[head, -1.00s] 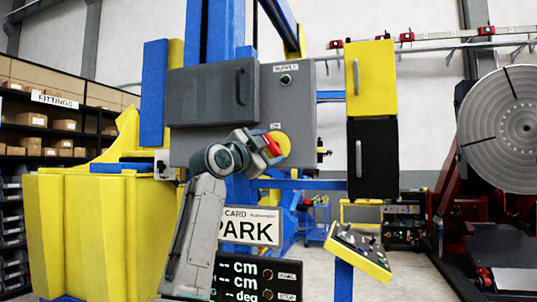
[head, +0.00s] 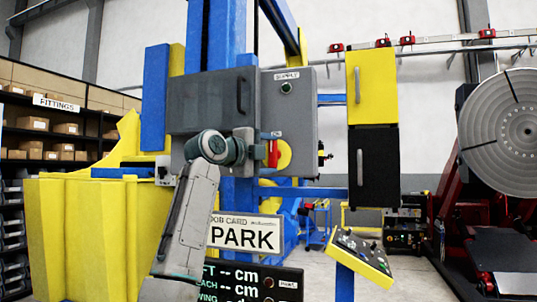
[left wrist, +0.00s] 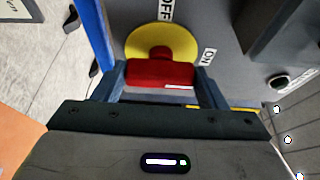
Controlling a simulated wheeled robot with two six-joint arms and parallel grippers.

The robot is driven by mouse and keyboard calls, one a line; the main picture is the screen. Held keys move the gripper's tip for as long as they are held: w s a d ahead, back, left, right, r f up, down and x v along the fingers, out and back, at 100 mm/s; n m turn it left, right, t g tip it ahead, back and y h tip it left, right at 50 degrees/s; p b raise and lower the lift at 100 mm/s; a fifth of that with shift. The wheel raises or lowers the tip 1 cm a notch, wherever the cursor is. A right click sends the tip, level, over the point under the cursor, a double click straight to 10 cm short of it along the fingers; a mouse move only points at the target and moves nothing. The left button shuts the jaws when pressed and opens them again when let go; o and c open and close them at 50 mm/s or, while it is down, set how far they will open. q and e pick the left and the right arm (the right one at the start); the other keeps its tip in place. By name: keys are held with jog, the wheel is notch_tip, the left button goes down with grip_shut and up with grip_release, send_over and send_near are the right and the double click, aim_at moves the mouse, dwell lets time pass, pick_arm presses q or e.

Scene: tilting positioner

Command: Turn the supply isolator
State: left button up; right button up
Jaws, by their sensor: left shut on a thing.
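The supply isolator has a red handle (head: 273,153) on a yellow disc (head: 285,156), on the front of a grey box (head: 303,110) labelled SUPPLY. My left gripper (head: 263,152) reaches it from the left and is shut on the red handle. In the left wrist view the red handle (left wrist: 160,74) lies between my two fingers, with the yellow disc (left wrist: 162,38) behind it. An OFF label (left wrist: 166,10) is above the disc and an ON label (left wrist: 208,57) is to its right. In the head view the handle stands about upright. My right gripper is not in view.
A grey cabinet door (head: 212,98) is left of the box. Yellow and black cabinets (head: 372,85) stand to its right. A control panel (head: 360,255) on a blue post is lower right. A PARK sign (head: 244,234) is below the gripper.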

pick_arm(q)
jog(key=shift+f, duration=0.1)
dwell(0.3)
jog(key=o, duration=1)
jog(key=b+v, duration=0.5)
jog(key=v, duration=0.5)
jog(key=shift+s+a, duration=0.2)
jog(key=shift+s, duration=0.05)
